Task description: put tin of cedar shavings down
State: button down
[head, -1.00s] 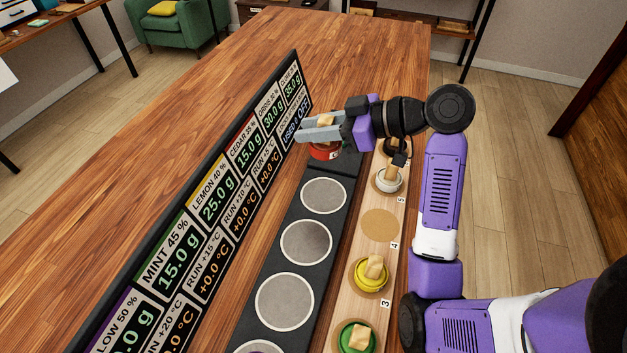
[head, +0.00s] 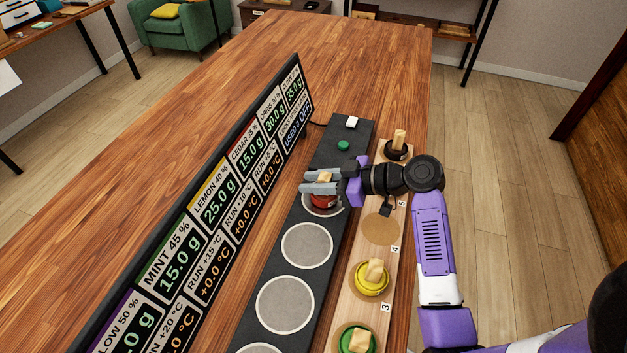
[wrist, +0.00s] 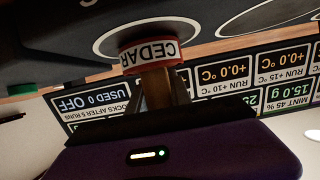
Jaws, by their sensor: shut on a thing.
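The tin of cedar shavings is a red tin (head: 325,201) with a wooden knob. It is upright over a pale round pad (head: 309,207) on the dark strip. My gripper (head: 316,183) is shut on its knob from the right side. In the wrist view, upside down, the tin (wrist: 152,54) shows its CEDAR label, with its base within the pad's white ring (wrist: 107,40). I cannot tell whether the base touches the pad. My fingers and wrist hide part of the tin and pad.
Bare round pads (head: 307,245) continue nearer along the strip. The display board (head: 215,210) stands to the left. On the wooden rack to the right are a black tin (head: 397,151), a yellow tin (head: 370,283), a green tin (head: 356,341) and an empty spot (head: 381,229).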

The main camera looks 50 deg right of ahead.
jog(key=shift+f, duration=0.2)
jog(key=c, duration=1.2)
grip_release()
jog(key=shift+r, duration=0.1)
jog(key=shift+o, duration=0.2)
jog(key=shift+r, duration=0.15)
jog(key=b+v, duration=0.1)
jog(key=v, duration=1.1)
